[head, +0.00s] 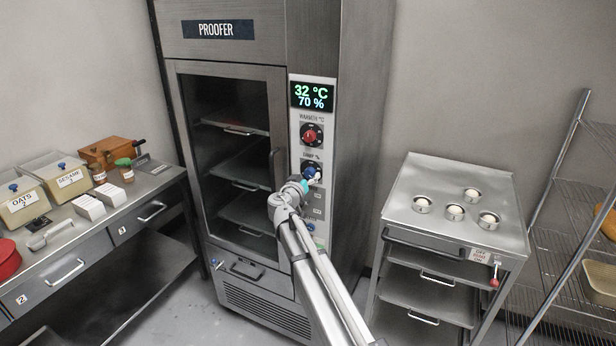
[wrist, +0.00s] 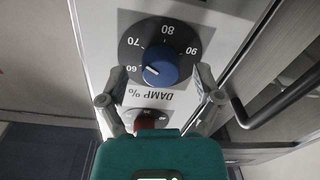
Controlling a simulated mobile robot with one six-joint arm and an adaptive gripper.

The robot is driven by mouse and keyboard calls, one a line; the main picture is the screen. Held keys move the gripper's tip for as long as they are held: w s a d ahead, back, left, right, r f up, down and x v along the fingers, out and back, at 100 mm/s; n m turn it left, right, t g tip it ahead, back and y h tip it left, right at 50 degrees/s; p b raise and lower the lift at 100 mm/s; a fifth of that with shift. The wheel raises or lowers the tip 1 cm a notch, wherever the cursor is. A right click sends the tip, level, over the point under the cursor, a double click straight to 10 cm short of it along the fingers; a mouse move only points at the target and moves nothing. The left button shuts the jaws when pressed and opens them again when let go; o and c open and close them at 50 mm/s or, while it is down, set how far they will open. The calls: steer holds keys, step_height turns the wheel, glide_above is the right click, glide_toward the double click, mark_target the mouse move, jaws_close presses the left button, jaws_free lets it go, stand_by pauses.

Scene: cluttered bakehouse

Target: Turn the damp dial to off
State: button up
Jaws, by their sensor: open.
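The damp dial has a blue knob (wrist: 160,68) on a black disc with white numbers; in the head view its knob (head: 310,172) is partly hidden by my gripper. The wrist view shows the panel upside down, with the label "DAMP %" beside the disc. A short white line on the knob points toward the side of 60 and 70. My gripper (wrist: 161,80) is open, with one finger on each side of the knob and visible gaps between. In the head view my gripper (head: 306,181) is at the panel. An off mark is not readable.
The red warmth dial (head: 311,134) sits above the damp dial, under a display (head: 312,96) reading 32 °C and 70 %. The proofer door handle (head: 274,166) is close on the left. A steel trolley (head: 405,180) with several small round items stands right of the proofer.

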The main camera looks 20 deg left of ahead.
steer(key=shift+w, duration=0.45)
steer(key=shift+c, duration=0.3)
steer(key=c, duration=1.1)
